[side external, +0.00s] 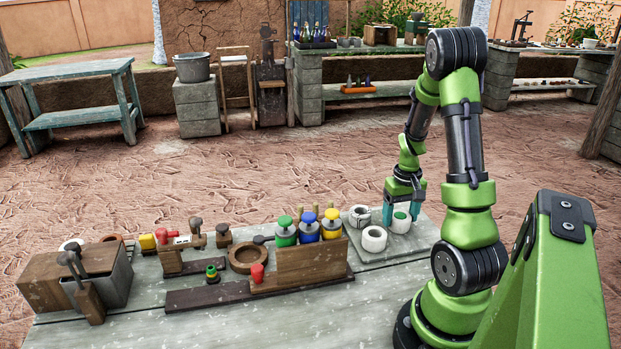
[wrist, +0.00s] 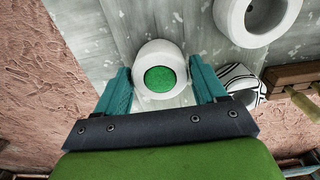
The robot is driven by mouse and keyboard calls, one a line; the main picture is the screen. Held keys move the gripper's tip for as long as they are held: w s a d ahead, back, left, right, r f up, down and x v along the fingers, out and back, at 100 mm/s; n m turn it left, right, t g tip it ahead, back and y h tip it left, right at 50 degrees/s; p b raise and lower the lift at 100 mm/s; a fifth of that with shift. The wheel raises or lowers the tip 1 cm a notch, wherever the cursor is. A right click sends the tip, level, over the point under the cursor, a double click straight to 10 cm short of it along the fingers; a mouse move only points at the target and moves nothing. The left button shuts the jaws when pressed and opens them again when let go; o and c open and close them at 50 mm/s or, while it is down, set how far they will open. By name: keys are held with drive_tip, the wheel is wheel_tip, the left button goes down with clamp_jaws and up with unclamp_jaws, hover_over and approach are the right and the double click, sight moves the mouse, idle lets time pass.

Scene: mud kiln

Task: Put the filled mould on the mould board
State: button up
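The filled mould is a white round mould with a green fill (side external: 400,224), upright on the work table at the right. It also shows in the wrist view (wrist: 145,91), green top towards the camera. My gripper (side external: 402,211) points down over it. In the wrist view the teal fingers (wrist: 160,78) stand spread on either side of the mould, with narrow gaps visible. A flat dark wooden board (side external: 208,297) lies at the front of the table; I cannot tell whether it is the mould board.
A plain white empty mould (side external: 374,239) and a black-patterned white one (side external: 359,213) stand close by. Green, blue and yellow jars (side external: 308,231) stand left of them, behind an upright wooden panel (side external: 312,262). The table's front left (side external: 130,330) is clear.

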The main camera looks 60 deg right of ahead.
drive_tip(key=shift+o, duration=1.3)
drive_tip(key=shift+r, duration=0.15)
wheel_tip(320, 180, up, 11)
drive_tip(key=w+a+r+n+t, duration=0.1)
drive_tip(key=w+a+r+t, duration=0.2)
drive_tip(key=a, duration=0.5)
drive_tip(key=w+a+r+n+t, duration=0.1)
drive_tip(key=w+a+r, duration=0.35)
drive_tip(key=a, duration=0.25)
drive_tip(key=s+a+r+n+t+y, duration=0.1)
drive_tip(key=a, duration=0.7)
drive_tip(key=a+r+n+t+y, duration=0.1)
drive_tip(key=a+r+n+t, duration=0.1)
drive_tip(key=a, duration=0.7)
drive_tip(key=shift+s, duration=0.35)
